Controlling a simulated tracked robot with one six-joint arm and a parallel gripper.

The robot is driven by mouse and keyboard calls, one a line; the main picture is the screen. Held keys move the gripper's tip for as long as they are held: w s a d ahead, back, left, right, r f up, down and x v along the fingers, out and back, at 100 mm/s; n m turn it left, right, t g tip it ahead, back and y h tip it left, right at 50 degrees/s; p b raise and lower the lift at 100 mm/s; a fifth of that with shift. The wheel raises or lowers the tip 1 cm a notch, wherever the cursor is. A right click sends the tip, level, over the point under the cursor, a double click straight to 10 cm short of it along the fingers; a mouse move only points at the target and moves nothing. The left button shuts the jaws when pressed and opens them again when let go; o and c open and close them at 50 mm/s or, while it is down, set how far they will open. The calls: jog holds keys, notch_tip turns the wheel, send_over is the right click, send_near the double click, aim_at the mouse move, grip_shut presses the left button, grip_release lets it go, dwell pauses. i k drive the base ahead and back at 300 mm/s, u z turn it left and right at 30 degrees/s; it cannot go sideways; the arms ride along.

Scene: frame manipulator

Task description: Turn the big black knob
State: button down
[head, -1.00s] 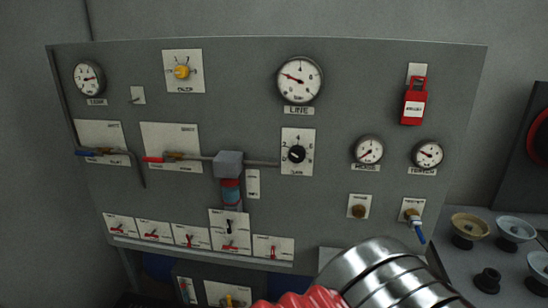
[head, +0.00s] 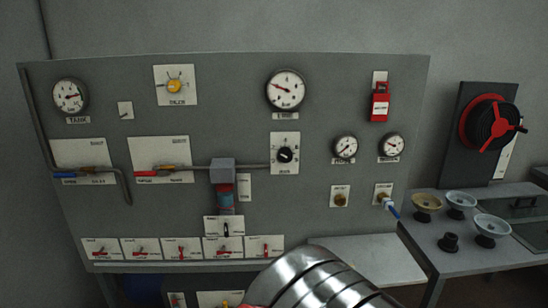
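A black round knob (head: 286,155) with a white pointer mark sits on a white scale plate (head: 284,139) on the grey panel, right of centre and below a large gauge. A second black knob (head: 448,242) stands on the side table at right. I cannot tell from size alone which one is the big knob. A silver ribbed part of my arm rises at the bottom centre, well below and apart from the panel knob. My gripper's fingers are not in view.
The grey panel (head: 240,115) carries gauges, valves and a row of small red switches. A pipe (head: 200,168) runs left of the knob. Bowl-shaped knobs (head: 462,200) stand on the table, with a red-and-black wheel (head: 490,122) behind. A bare pale ledge (head: 365,255) lies below the panel.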

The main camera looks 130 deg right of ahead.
aim_at(285, 155)
jog(key=z, duration=4.65)
jog(key=i, duration=0.4)
jog(key=u, duration=0.15)
